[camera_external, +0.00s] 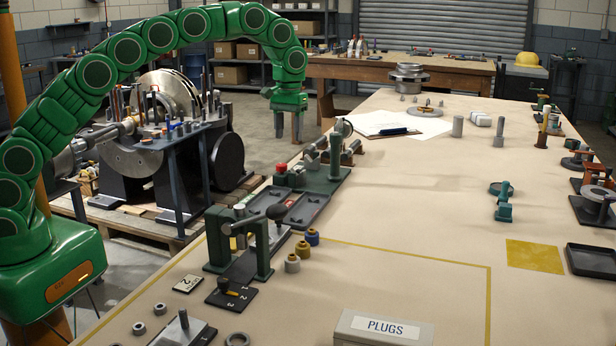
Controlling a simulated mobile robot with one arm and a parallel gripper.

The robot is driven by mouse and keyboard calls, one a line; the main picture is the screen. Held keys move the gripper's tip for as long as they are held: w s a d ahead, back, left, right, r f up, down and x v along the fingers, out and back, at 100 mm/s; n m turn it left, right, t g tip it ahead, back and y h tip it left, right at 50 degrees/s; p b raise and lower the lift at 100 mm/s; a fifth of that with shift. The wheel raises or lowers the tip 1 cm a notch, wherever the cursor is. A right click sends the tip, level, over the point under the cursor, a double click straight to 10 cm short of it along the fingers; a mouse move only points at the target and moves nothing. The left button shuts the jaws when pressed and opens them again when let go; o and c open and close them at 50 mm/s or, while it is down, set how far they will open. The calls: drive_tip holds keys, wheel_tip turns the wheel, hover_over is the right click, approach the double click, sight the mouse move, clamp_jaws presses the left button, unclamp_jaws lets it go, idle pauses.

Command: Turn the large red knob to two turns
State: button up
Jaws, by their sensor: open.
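A small-looking red knob (281,167) sits on a green and grey fixture (322,180) at the left edge of the long table; I cannot tell whether it is the large red knob. Its turn position is too small to read. My gripper (288,135) hangs from the end of my green arm, fingers pointing down and apart, with nothing between them. In the picture it is above the red knob and apart from it; the depth between them is unclear.
A green lever press (262,245) and a PLUGS box (383,327) stand on the near table. Machinery with a large disc (170,95) stands on a pallet at left. Paper sheets (400,124) lie farther back. The table's middle (420,200) is mostly clear.

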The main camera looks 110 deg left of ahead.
drive_tip(key=s+a+f+m, duration=0.2)
drive_tip(key=s+a+f, duration=0.2)
drive_tip(key=a, duration=0.5)
drive_tip(key=m, duration=0.2)
hover_over(281, 165)
drive_tip(key=f, duration=0.4)
drive_tip(key=shift+a+f, duration=0.2)
drive_tip(key=shift+f, duration=3.85)
drive_tip(key=shift+c, duration=0.3)
drive_tip(key=shift+m, duration=0.3)
drive_tip(key=c, duration=0.7)
